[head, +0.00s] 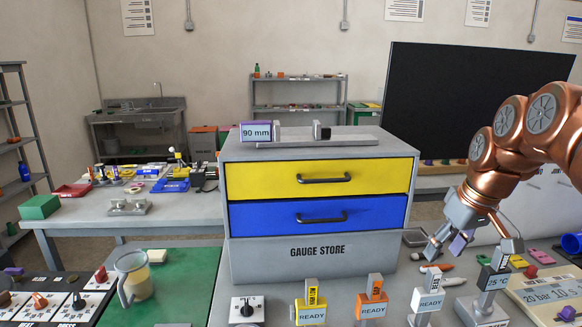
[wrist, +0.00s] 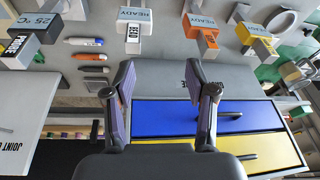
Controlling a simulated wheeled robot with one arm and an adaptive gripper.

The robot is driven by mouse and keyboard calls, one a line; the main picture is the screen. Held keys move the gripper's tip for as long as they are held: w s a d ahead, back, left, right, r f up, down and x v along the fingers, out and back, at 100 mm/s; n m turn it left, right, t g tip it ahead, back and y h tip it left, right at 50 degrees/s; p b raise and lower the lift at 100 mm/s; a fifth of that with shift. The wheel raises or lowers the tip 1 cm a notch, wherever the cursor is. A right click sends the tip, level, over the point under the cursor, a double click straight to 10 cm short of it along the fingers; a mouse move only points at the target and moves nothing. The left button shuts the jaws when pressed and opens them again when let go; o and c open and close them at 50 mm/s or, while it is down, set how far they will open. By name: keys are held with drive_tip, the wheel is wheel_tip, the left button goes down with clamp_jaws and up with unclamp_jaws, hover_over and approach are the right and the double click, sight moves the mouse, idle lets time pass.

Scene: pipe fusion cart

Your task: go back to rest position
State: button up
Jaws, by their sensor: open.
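My gripper (head: 462,243) hangs at the right in the head view, below my copper-coloured arm, just right of the gauge store cabinet. In the wrist view my gripper (wrist: 160,80) has its two purple-padded fingers apart, with nothing between them. The fingers point toward the bench top with the READY blocks. The gauge store cabinet (head: 318,252) is grey, with a yellow drawer (head: 318,178) and a blue drawer (head: 318,213), both shut. In the wrist view the blue drawer (wrist: 180,118) lies behind my fingers.
Several READY blocks, such as the white one (head: 429,300) and orange one (head: 373,305), stand along the front bench. A 25 °C block (head: 494,279) stands below my gripper. A 90 mm gauge (head: 256,133) sits on the cabinet top. A black panel (head: 470,100) rises behind my arm.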

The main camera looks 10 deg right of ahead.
drive_tip(key=s+a+f+g, duration=0.2)
drive_tip(key=s+a+f, duration=0.4)
drive_tip(key=s+a, duration=0.55)
drive_tip(key=s+a+f+m+g, duration=0.1)
drive_tip(key=s+a+f, duration=0.1)
drive_tip(key=s+f, duration=0.2)
drive_tip(key=s+a+f+g+h+p, duration=0.1)
drive_tip(key=s+a+f, duration=0.2)
drive_tip(key=s, duration=0.7)
wheel_tip(320, 180, down, 2)
drive_tip(key=shift+a+f+m+g, duration=0.25)
drive_tip(key=shift+a+m+g, duration=0.05)
drive_tip(key=shift+a+m, duration=0.1)
